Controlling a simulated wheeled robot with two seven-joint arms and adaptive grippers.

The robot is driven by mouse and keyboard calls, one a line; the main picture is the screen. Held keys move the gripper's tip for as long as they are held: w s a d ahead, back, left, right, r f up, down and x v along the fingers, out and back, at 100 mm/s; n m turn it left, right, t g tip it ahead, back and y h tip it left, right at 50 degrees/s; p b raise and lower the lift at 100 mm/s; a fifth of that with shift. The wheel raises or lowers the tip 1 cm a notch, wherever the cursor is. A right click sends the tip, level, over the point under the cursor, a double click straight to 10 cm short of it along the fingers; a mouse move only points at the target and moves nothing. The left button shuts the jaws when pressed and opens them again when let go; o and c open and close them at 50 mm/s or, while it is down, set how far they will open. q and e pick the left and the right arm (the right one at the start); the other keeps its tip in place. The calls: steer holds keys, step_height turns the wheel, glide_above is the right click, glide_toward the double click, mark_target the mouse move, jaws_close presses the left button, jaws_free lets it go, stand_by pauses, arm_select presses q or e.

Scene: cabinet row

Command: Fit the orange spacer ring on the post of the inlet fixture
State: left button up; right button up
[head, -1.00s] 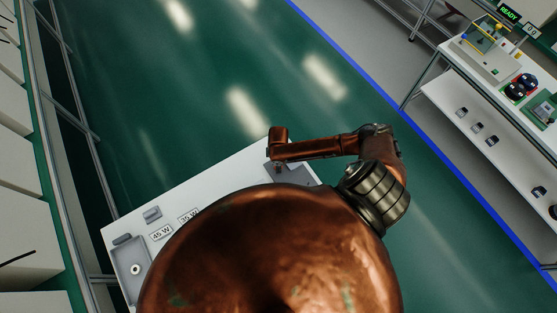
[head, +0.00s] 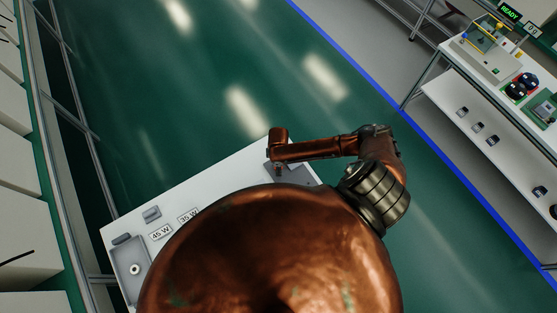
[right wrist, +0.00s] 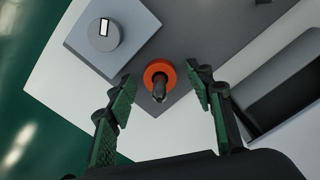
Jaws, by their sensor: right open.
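The orange spacer ring (right wrist: 159,70) shows in the right wrist view, around a dark metal post (right wrist: 159,92) that points toward the camera. They sit at the edge of a grey plate of the fixture (right wrist: 138,22). The ring's exact seating height cannot be told. My right gripper (right wrist: 163,93) is open, its green-padded fingers apart on either side of the ring and post, not visibly touching them. In the head view my copper arm hides most of this spot. My left gripper is not in view.
A round grey knob with a white mark (right wrist: 103,33) stands beside the post. A grey tray (head: 118,266) and labels lie at the left of the white table (head: 212,184). A dark open bin (right wrist: 285,100) is at the right in the wrist view. Another bench (head: 447,92) stands far right.

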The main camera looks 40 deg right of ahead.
step_height(320, 180, up, 12)
stand_by(0.6)
steer(key=shift+s, duration=0.1)
stand_by(0.4)
